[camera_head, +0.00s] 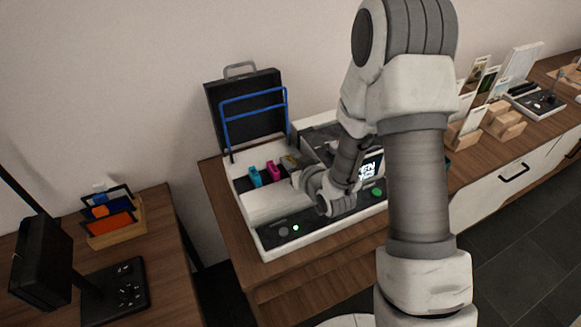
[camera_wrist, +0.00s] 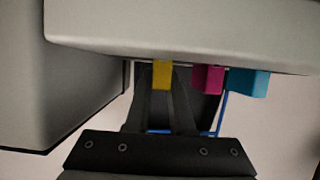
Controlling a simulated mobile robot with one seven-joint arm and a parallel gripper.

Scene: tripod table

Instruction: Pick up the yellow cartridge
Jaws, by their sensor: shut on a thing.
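The yellow cartridge (camera_wrist: 162,74) is between the dark fingers of my gripper (camera_wrist: 163,82) in the wrist view, and the gripper is shut on it. In the head view, the yellow cartridge (camera_head: 289,161) shows only in small part beside my gripper, at the right end of a row in the open printer (camera_head: 262,240). I cannot tell whether it still sits in its slot. My arm hides much of the printer.
A magenta cartridge (camera_head: 273,170) and a cyan cartridge (camera_head: 254,177) stand close by on the left. A blue frame (camera_head: 253,104) and a raised black lid (camera_head: 246,85) rise behind. Cards in wooden holders (camera_head: 503,121) stand farther right on the counter.

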